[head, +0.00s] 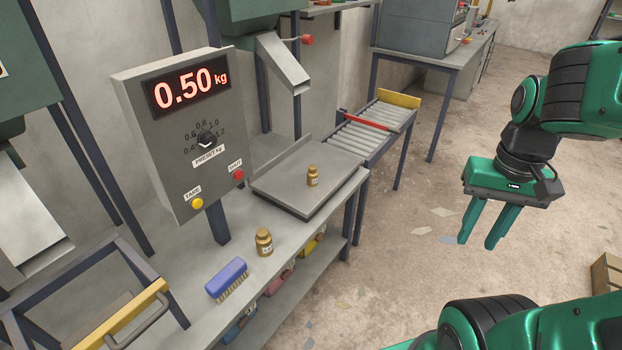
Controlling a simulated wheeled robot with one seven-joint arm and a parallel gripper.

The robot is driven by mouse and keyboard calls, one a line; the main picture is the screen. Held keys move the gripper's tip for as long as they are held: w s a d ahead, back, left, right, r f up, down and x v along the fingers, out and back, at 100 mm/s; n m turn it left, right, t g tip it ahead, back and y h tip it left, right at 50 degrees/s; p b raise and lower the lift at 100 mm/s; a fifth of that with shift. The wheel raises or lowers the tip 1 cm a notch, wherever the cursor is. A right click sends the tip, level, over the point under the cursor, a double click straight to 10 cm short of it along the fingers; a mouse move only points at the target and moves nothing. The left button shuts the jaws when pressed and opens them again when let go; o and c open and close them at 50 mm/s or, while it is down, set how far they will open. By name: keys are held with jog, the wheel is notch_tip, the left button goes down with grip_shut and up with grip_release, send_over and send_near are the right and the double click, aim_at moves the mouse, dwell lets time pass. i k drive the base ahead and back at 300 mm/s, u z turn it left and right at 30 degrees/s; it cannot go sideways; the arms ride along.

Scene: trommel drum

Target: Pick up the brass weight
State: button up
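One small brass weight (313,176) stands upright on the grey scale plate (284,192). A second, slightly larger brass weight (264,242) with a pale label stands upright on the bench (225,282), in front of the scale. The labels are too small to read. My gripper (476,243) hangs over the open floor on the right, well to the right of both weights and apart from the bench. Its two green fingers point down with a gap between them and nothing in it.
A display box (180,130) reading 0.50 kg stands on a post behind the bench weight. A blue brush (227,279) lies left of that weight. A metal chute (283,63) hangs above the scale, and a roller conveyor (365,128) lies beyond. The floor (400,240) between bench and gripper is mostly clear.

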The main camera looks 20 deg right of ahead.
aim_at(312, 174)
jog(key=z, duration=0.6)
jog(key=i, duration=0.7)
jog(key=u, duration=1.8)
